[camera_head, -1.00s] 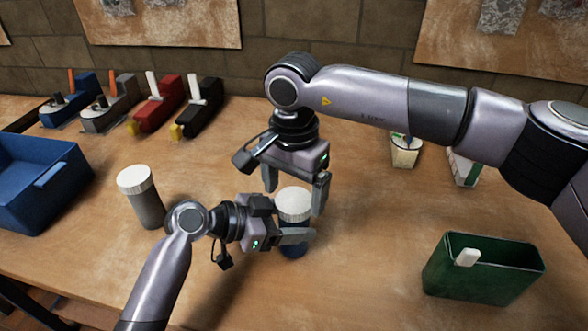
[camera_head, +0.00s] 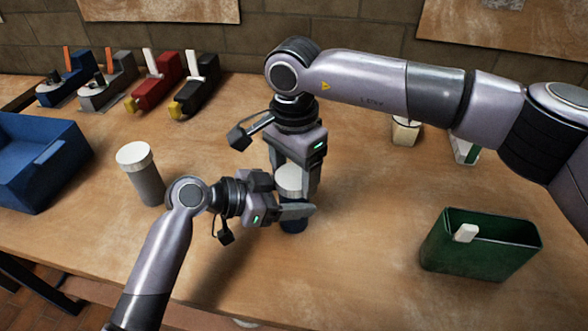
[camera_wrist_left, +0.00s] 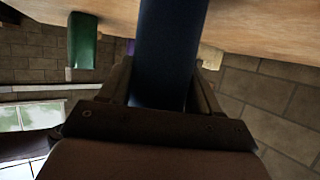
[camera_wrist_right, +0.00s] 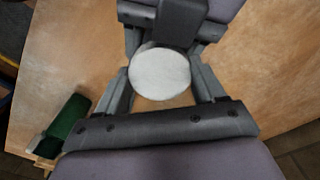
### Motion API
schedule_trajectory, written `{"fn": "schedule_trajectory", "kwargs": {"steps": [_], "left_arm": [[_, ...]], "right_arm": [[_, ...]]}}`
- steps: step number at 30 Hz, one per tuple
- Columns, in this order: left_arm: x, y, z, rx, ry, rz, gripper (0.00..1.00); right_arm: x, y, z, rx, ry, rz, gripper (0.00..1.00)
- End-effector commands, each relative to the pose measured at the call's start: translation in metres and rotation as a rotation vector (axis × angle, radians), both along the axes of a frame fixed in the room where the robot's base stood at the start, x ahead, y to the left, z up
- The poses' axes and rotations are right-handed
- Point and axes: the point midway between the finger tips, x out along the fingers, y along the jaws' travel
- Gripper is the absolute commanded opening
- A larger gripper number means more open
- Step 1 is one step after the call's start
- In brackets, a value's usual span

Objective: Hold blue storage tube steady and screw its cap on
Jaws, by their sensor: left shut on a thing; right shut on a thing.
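The blue storage tube (camera_head: 294,224) stands upright on the wooden table, largely hidden by my grippers; its dark blue body also shows in the left wrist view (camera_wrist_left: 168,55). My left gripper (camera_head: 294,209) is shut around the tube's body from the left. The white cap (camera_head: 289,180) is at the tube's top; its round face shows in the right wrist view (camera_wrist_right: 160,74). My right gripper (camera_head: 294,182) points down and is shut on the cap from above, its fingers on either side. Whether the cap is threaded on cannot be told.
A grey tube with a white cap (camera_head: 142,172) stands to the left, near the blue bin (camera_head: 35,165). A green box (camera_head: 480,243) stands at the right. A white cup (camera_head: 405,131) is behind. Several clamp-like tools (camera_head: 155,84) line the back left.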

Motion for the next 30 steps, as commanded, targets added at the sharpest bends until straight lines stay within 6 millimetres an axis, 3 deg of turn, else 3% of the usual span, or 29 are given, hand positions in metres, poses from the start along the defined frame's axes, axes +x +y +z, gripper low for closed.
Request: {"fn": "schedule_trajectory", "kwargs": {"steps": [15,20,29,30], "left_arm": [[0.0002,0.0003,-0.0005,0.001,0.001,0.001,0.00],[0.0002,0.0003,-0.0005,0.001,0.001,0.001,0.00],[0.0003,0.0003,-0.0005,0.001,0.001,0.001,0.00],[0.0003,0.0003,-0.0005,0.001,0.001,0.001,0.00]], "right_arm": [[-0.0004,0.0002,-0.0003,0.001,0.001,-0.804,0.32],[-0.0004,0.0003,-0.0003,0.001,0.001,-0.907,0.32],[-0.0004,0.0003,-0.0003,0.001,0.001,-0.919,0.32],[-0.0004,0.0004,-0.0002,0.001,0.001,-0.918,0.75]]}}
